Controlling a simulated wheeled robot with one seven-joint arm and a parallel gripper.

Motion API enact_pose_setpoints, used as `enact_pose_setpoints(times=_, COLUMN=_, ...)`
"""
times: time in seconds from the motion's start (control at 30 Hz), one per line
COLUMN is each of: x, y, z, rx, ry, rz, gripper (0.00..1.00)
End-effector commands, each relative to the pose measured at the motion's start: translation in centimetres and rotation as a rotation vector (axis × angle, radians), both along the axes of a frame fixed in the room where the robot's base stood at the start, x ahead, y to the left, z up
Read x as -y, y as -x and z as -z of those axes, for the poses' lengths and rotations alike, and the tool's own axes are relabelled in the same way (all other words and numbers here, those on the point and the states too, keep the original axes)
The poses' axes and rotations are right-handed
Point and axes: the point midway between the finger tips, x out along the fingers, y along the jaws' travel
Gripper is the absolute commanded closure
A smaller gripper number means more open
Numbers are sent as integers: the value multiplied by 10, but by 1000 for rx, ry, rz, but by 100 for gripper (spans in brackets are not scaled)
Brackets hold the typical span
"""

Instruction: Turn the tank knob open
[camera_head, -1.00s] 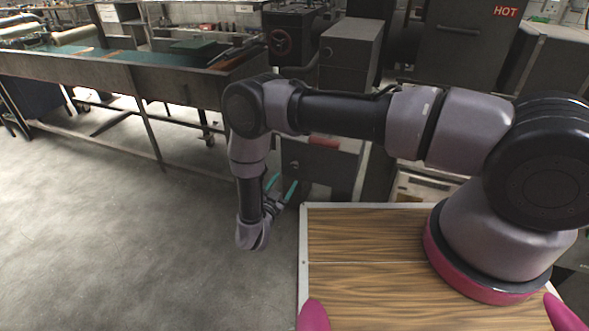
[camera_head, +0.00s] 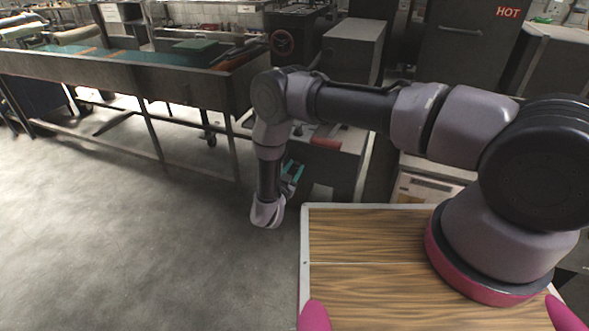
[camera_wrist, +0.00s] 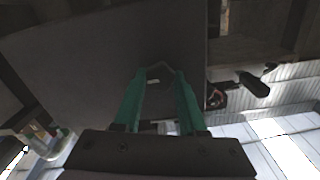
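The grey box-shaped tank (camera_head: 335,160) stands on the floor beyond my wooden-topped base. In the head view its front is partly behind my arm, and I cannot make out the knob there. My gripper (camera_head: 293,170), with teal fingers, is close in front of the tank's front face. In the wrist view the fingers of my gripper (camera_wrist: 160,76) are apart against a dark grey panel (camera_wrist: 95,60). A small pale detail (camera_wrist: 153,80) shows between the fingertips; I cannot tell if it is the knob or if the fingers touch it.
A long metal table (camera_head: 130,80) runs along the left. A dark machine with a red handwheel (camera_head: 283,41) and a grey cabinet (camera_head: 352,50) stand behind the tank. The wrist view shows a black handle (camera_wrist: 255,85) to the right. The floor (camera_head: 130,230) at the left is open.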

Motion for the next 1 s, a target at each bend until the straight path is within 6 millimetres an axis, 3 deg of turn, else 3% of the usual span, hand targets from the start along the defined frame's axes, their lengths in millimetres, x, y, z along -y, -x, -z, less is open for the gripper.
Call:
enact_pose_setpoints(times=0.47, x=-1, y=0, z=0, rx=-24, ry=64, rz=-2, gripper=100)
enact_pose_setpoints(times=1.0, x=-3, y=1, z=0, rx=-175, ry=489, rz=-5, gripper=100)
